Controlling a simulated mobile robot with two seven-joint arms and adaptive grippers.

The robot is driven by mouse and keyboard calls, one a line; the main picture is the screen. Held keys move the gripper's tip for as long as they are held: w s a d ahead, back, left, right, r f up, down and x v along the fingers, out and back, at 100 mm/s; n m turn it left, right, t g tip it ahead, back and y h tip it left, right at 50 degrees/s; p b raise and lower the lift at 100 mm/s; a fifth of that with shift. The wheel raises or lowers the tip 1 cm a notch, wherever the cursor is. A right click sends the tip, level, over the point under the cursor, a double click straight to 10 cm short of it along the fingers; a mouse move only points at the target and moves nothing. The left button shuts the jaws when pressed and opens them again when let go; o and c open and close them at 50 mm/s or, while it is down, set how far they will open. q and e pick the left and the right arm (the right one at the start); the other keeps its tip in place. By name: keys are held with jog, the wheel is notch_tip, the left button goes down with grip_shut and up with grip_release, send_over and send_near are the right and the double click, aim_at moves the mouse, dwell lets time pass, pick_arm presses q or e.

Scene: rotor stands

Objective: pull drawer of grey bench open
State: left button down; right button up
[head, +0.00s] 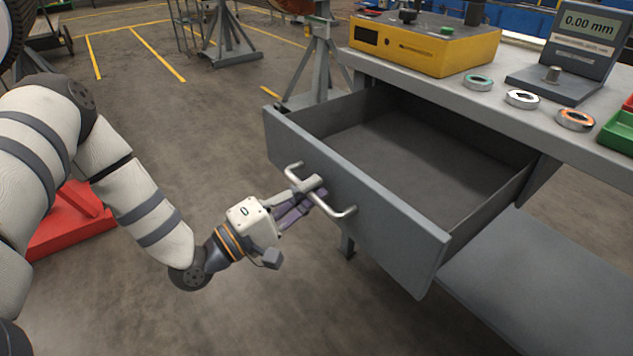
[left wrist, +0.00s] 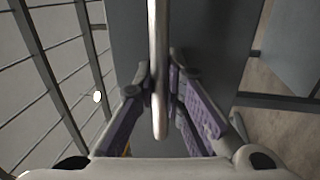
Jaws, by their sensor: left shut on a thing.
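The drawer (head: 365,205) of the grey bench (head: 445,90) stands far out from under the bench top, and its inside looks empty. A pale metal bar handle (head: 342,212) runs across its grey front. My left gripper (head: 312,188) is shut on the handle near its middle, coming from the left. In the left wrist view the handle (left wrist: 158,60) runs between the purple-padded fingers of the gripper (left wrist: 165,95). My right gripper is not in view.
On the bench top are a yellow box (head: 440,48), a gauge reading 0.00 mm (head: 580,40), several rings (head: 522,99) and a green bin (head: 620,131). A lower shelf (head: 540,275) lies below. A red object (head: 70,222) stands on the floor at left. The floor before the drawer is clear.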

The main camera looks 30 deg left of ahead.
pick_arm(q)
jog(key=c, duration=1.7)
grip_release()
jog(key=shift+o, duration=0.2)
jog(key=v, duration=1.2)
jog(key=shift+d, duration=0.15)
